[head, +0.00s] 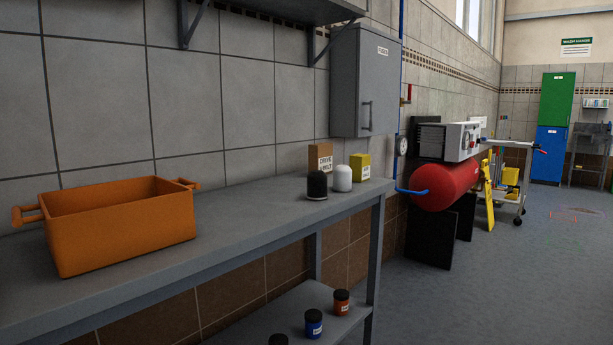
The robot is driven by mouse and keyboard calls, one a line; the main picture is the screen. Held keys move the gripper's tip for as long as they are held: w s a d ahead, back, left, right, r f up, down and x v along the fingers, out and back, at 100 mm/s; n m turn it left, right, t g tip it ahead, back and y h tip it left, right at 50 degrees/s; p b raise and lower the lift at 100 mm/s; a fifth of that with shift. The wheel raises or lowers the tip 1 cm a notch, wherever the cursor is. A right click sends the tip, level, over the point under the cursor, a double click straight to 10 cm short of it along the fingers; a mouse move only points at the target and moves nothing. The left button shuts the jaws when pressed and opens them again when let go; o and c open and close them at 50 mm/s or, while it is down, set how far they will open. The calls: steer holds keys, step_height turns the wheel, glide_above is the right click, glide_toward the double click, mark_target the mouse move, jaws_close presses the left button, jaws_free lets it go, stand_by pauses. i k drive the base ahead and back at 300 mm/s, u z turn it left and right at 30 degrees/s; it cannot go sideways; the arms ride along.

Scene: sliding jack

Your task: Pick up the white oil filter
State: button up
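The white oil filter (342,179) stands upright near the right end of the grey workbench (237,215). It is a small white cylinder with a rounded top. A black filter of similar shape (317,186) stands just to its left. A yellow box (361,167) is close behind it on the right. A brown box labelled drive belt (320,157) stands behind the black filter. My gripper is not in this view.
An orange crate with side handles (120,229) takes up the left of the bench. The bench top between crate and filters is clear. Several small jars, one blue (313,323), stand on the lower shelf. A grey wall cabinet (366,82) hangs above. Open floor lies right.

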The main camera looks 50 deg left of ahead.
mark_target(342, 174)
steer(key=u, duration=0.95)
steer(key=i, duration=0.95)
steer(key=u, duration=1.05)
